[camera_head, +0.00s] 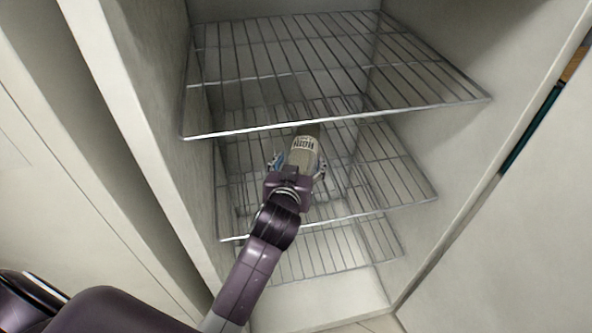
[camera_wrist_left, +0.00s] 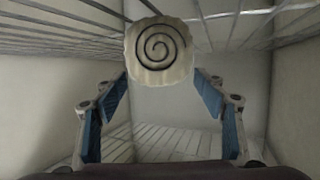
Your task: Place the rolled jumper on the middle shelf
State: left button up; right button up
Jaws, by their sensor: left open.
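The rolled jumper (camera_head: 306,150), beige with dark lettering, lies lengthwise inside the open cabinet, under the top wire shelf and at the level of the middle wire shelf (camera_head: 404,186). In the left wrist view the jumper (camera_wrist_left: 158,50) shows its round end with a dark spiral, just beyond the fingertips. My left gripper (camera_head: 299,165) reaches in over the middle shelf, behind the jumper's near end. Its blue-padded fingers (camera_wrist_left: 163,88) are spread, with gaps showing beside the roll. Whether the jumper's underside touches the wires is hidden. My right gripper is not in view.
The top wire shelf (camera_head: 420,82) hangs close above the gripper and jumper. A lower wire shelf (camera_head: 330,258) lies beneath. Cabinet side walls (camera_head: 145,90) stand on both sides. The middle shelf is clear to the right of the jumper.

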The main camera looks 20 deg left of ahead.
pick_arm(q)
jog(key=v, duration=0.6)
jog(key=shift+r, duration=0.1)
dwell(0.4)
